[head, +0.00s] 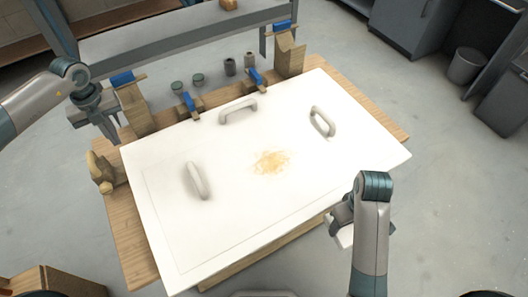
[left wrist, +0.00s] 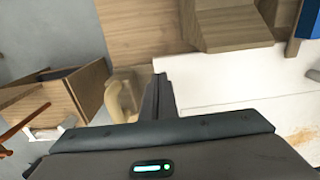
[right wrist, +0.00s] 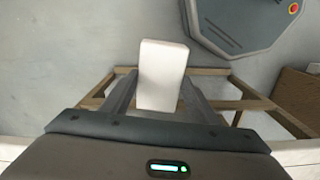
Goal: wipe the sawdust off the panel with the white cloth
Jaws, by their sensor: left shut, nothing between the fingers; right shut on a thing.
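The white panel (head: 225,220) lies on the wooden bench, with a patch of tan sawdust (head: 271,162) near its middle. The sawdust also shows at the right edge of the left wrist view (left wrist: 304,139). My right gripper (head: 340,222) is past the panel's right front edge, shut on the white cloth (head: 343,237). In the right wrist view the cloth (right wrist: 162,75) is a pale block between the fingers, above the floor. My left gripper (head: 112,136) is shut and empty above the bench's left back corner; its fingers also show in the left wrist view (left wrist: 158,98).
Three pale handles stand up from the panel: left (head: 195,181), back (head: 238,110) and right (head: 322,121). Wooden blocks with blue clamps (head: 190,103) line the back edge. Several small cups (head: 198,79) stand behind. A tan rounded object (head: 100,172) is at the bench's left edge.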

